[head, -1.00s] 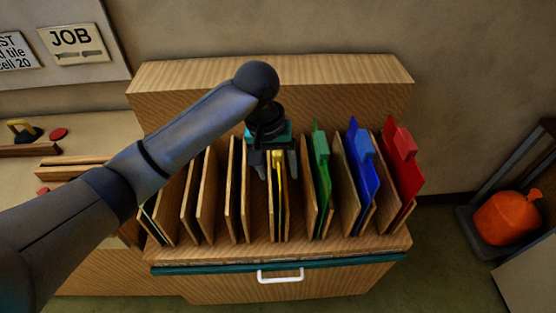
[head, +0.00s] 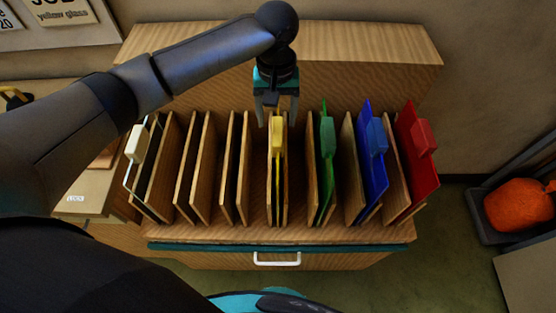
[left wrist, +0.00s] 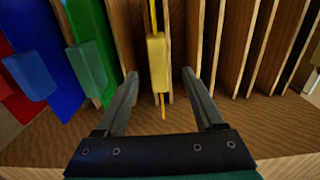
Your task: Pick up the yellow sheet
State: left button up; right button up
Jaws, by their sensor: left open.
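The yellow sheet (head: 278,180) stands upright in a slot of the wooden rack, with a yellow tab (head: 277,133) at its top. In the left wrist view the yellow tab (left wrist: 158,62) shows between the two fingers, a little beyond their tips. My left gripper (head: 276,116) is open and empty, just above and behind the tab, fingers pointing down. The fingers (left wrist: 160,78) in the left wrist view stand apart on either side of the tab and do not appear to touch it. My right gripper is not in view.
The wooden rack (head: 280,40) also holds a green sheet (head: 326,170), a blue sheet (head: 372,165) and a red sheet (head: 415,165) to the right, and a white-tabbed sheet (head: 137,145) at far left. Wooden dividers stand close by. An orange bag (head: 520,205) is on the right.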

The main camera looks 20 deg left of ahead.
aim_at(278, 131)
pick_arm(q)
jog(key=shift+f, duration=0.6)
jog(key=f, duration=0.4)
jog(key=shift+w+d+f, duration=0.1)
jog(key=shift+w+f, duration=0.1)
jog(key=shift+f, duration=0.35)
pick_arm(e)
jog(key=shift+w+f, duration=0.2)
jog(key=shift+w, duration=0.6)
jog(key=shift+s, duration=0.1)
pick_arm(q)
jog(key=shift+c, duration=0.8)
grip_shut()
